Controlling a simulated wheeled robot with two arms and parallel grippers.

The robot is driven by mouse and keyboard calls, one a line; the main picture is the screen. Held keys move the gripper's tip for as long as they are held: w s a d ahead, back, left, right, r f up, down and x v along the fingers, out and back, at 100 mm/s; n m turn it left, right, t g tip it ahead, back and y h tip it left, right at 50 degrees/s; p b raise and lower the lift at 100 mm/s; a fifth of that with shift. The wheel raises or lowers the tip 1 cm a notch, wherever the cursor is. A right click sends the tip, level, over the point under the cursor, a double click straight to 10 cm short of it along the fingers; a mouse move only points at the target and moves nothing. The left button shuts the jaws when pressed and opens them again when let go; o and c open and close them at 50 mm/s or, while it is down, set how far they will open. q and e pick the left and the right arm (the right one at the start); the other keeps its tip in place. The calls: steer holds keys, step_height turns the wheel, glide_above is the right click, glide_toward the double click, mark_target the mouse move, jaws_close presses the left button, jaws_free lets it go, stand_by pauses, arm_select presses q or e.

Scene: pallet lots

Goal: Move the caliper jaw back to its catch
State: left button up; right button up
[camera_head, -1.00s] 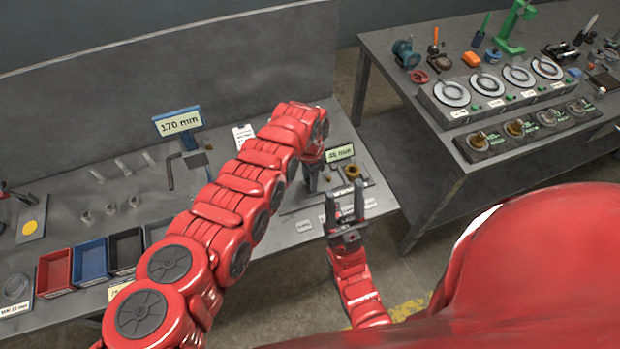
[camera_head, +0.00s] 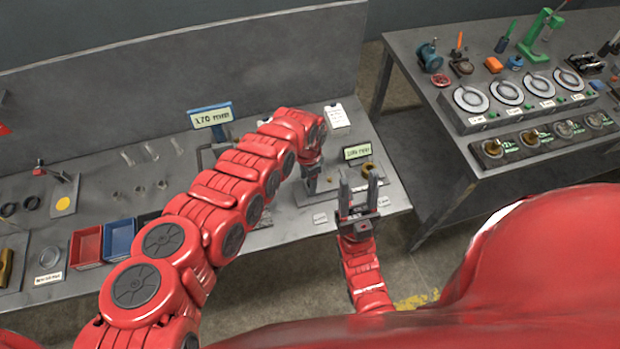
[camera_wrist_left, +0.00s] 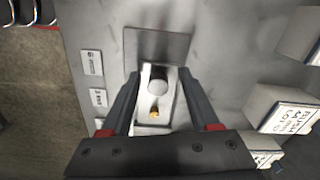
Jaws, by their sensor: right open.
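A measuring station with a small display (camera_head: 357,151) and a brass ring (camera_head: 370,170) stands at the right end of the near bench. My left gripper (camera_head: 311,182) points down over the left part of its plate. In the left wrist view my left gripper (camera_wrist_left: 158,105) is open. Between its fingers, below, are a round silver part (camera_wrist_left: 158,84) and a small brass pin (camera_wrist_left: 154,113) on a pale strip. I cannot tell which part is the caliper jaw. My right gripper (camera_head: 359,190) is open and empty in front of the station.
A 170 mm display (camera_head: 211,116) stands further left on the bench. Red (camera_head: 87,245) and blue (camera_head: 119,238) bins line its front edge. A second bench (camera_head: 470,170) with dials is at the right.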

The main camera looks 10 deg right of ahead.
arm_select(q)
steer(key=shift+d, duration=0.15)
steer(key=shift+d+r, duration=0.1)
steer(key=shift+r, duration=0.5)
step_height(320, 180, up, 16)
steer(key=b, duration=0.3)
steer(key=shift+a, duration=0.2)
